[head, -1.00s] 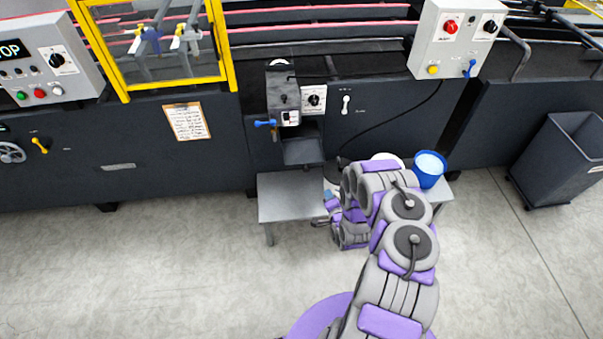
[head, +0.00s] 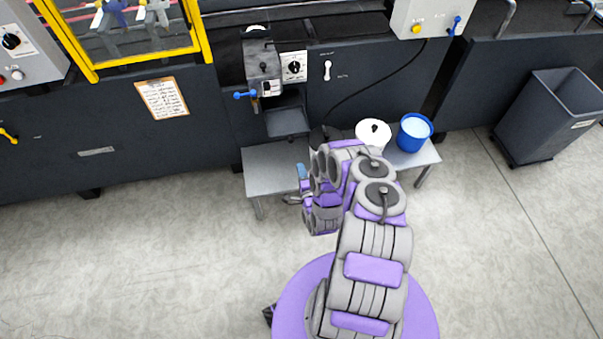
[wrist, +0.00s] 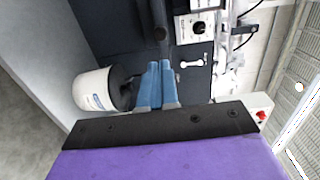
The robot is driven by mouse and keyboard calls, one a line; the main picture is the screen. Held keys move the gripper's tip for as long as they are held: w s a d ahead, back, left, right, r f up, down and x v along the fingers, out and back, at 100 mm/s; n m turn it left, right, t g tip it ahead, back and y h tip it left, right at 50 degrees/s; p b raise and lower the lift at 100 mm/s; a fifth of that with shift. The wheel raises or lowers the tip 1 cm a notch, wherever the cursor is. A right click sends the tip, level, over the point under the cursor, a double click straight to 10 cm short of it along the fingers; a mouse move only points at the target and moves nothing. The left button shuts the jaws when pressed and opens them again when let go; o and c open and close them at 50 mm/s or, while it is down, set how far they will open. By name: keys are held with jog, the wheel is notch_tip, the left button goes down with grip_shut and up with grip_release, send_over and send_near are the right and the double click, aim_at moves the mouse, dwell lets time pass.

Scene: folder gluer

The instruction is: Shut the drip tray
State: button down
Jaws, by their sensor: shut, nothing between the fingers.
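The drip tray (head: 287,121) is a dark grey shallow tray. In the head view it juts out from the machine front, below the glue unit (head: 262,70) and above the grey table. My gripper (head: 301,171) is low over the table, below and slightly right of the tray, apart from it in the picture. Its blue fingertips show in the head view, partly hidden by my arm. In the wrist view my gripper (wrist: 157,84) has its blue fingers together, with nothing between them. I cannot make out the tray for sure in the wrist view.
A grey table (head: 268,172) stands under the tray. A white pot (head: 373,133) with a black knob and a blue bucket (head: 415,133) stand on its right part. The pot (wrist: 95,90) is near my fingers in the wrist view. A black cable (head: 385,88) hangs down the machine front.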

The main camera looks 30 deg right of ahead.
aim_at(292, 141)
jog(key=b+x, duration=0.5)
jog(key=x, duration=0.7)
jog(key=shift+b, duration=0.35)
jog(key=shift+r, duration=0.1)
